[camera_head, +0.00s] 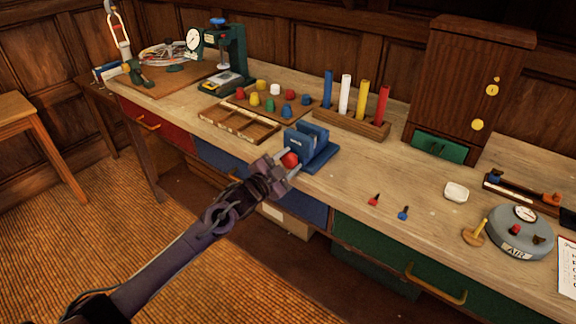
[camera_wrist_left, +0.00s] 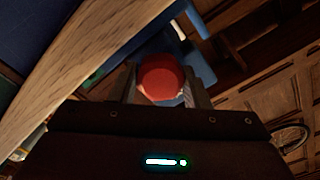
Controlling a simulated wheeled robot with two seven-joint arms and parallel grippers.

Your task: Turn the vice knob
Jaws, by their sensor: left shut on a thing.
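The blue vice (camera_head: 312,146) stands near the front edge of the workbench, at the middle of the head view. Its round red knob (camera_head: 290,160) faces the front. My left gripper (camera_head: 285,162) reaches up from the lower left and is shut on the red knob. In the left wrist view the knob (camera_wrist_left: 161,78) sits between the two fingers, and part of the blue vice (camera_wrist_left: 188,24) shows behind it. My right gripper is in neither view.
Left of the vice lie a wooden compartment tray (camera_head: 238,124) and several coloured knobs. Behind it stands a rack (camera_head: 352,123) of coloured tubes. To the right are small red (camera_head: 373,200) and blue (camera_head: 403,213) pieces, a wooden cabinet (camera_head: 465,80) and a grey round gauge (camera_head: 520,235).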

